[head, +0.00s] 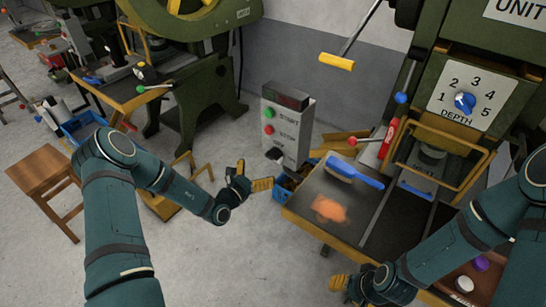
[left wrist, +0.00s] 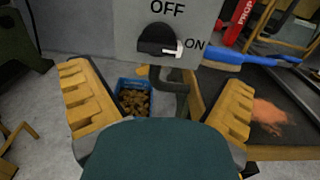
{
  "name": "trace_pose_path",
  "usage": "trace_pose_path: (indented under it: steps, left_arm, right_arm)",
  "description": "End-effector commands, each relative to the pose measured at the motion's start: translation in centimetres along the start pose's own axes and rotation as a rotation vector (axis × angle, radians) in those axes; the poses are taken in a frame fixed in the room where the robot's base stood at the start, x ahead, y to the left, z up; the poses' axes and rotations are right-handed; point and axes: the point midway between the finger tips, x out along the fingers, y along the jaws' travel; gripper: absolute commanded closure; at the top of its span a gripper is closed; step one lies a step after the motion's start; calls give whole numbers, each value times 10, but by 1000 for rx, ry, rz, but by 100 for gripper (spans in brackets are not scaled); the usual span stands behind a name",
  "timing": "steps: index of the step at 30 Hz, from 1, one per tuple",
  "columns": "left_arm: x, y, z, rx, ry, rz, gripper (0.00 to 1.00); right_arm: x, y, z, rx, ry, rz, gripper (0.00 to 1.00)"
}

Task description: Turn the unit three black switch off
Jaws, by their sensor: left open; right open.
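The black switch (left wrist: 158,40) is a round knob on a grey control box, close ahead in the left wrist view. Its white-tipped pointer is turned toward ON, with OFF printed above. In the head view the grey control box (head: 296,128) stands beside the press table, with its black switch (head: 275,153) low on the front. My left gripper (head: 254,175) is open and empty, just in front of and below the switch, its fingers spread to either side in the left wrist view. My right gripper (head: 352,282) is low by the table's front edge, open. The unit number is cut off.
The press table (head: 312,224) holds a blue-handled brush (head: 354,174) and an orange patch. A blue bin (left wrist: 133,86) of copper-coloured pieces sits below the switch. A depth dial (head: 465,102) is on the green press.

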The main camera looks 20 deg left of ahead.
Motion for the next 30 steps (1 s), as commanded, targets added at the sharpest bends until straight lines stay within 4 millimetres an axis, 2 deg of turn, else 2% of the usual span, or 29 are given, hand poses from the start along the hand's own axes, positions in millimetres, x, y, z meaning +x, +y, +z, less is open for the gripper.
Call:
trace_pose_path:
  steps: [6,12,18,26,27,29,30]
  left_arm:
    - [44,-1,-1,1,-1,-2,0]
    - [73,0,-1,1,-1,-1,0]
    - [85,-1,0,0,1,-2,0]
    - [86,-1,0,0,1,-2,0]
    - [86,-1,0,0,1,-2,4]
    - [86,-1,0,0,1,-2,25]
    - [86,-1,0,0,1,-2,39]
  right_arm:
    - [8,3,-1,-1,4,0,53]
    - [13,5,-2,-1,7,0,53]
    - [15,6,-2,-1,8,0,53]
    - [15,5,-2,-1,9,0,53]
    - [15,5,-2,-1,9,0,53]
    - [15,5,-2,-1,9,0,53]
    - [15,5,-2,-1,8,0,53]
